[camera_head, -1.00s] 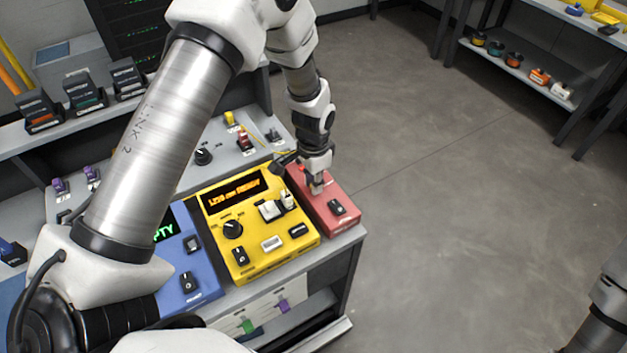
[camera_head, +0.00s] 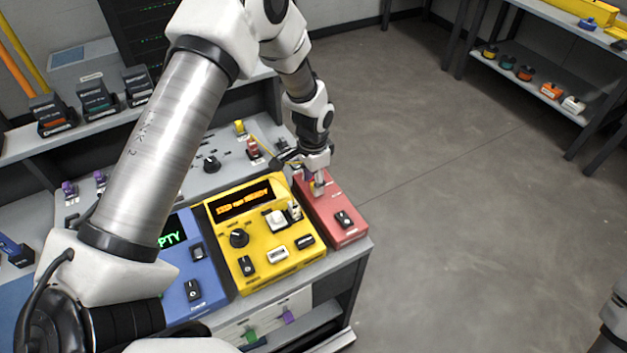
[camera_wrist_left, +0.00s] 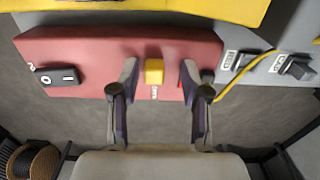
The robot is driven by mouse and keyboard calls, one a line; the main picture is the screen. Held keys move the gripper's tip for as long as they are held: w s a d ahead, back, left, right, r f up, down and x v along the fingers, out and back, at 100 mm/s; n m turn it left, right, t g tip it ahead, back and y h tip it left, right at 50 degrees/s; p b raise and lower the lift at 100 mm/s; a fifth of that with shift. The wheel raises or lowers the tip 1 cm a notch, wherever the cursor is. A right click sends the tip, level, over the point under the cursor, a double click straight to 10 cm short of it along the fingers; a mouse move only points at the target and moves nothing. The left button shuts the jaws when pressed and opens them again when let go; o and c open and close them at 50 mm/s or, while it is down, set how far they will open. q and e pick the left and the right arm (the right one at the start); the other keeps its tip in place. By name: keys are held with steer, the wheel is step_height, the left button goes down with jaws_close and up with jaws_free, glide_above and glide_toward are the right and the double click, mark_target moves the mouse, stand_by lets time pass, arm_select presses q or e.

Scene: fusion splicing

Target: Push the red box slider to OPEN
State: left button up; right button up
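The red box (camera_head: 337,215) stands at the right end of the bench, beside the yellow machine. In the left wrist view the red box (camera_wrist_left: 100,60) spans the upper left and middle. A small yellow slider knob (camera_wrist_left: 154,72) sits on it, with a small white label beside it that I cannot read. In the left wrist view the left gripper (camera_wrist_left: 160,76) is open, one finger on each side of the knob, with gaps visible. My right gripper is out of view.
The yellow machine (camera_head: 262,272) adjoins the red box on the left, and a blue unit (camera_head: 206,283) lies beyond it. The red box carries a black rocker switch (camera_wrist_left: 57,76). A yellow cable (camera_wrist_left: 240,75) runs near the right finger. Open floor lies right of the bench.

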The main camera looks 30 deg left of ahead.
mark_target(313, 182)
arm_select(q)
steer(key=shift+r, duration=0.1)
step_height(313, 182, up, 12)
stand_by(0.4)
stand_by(0.3)
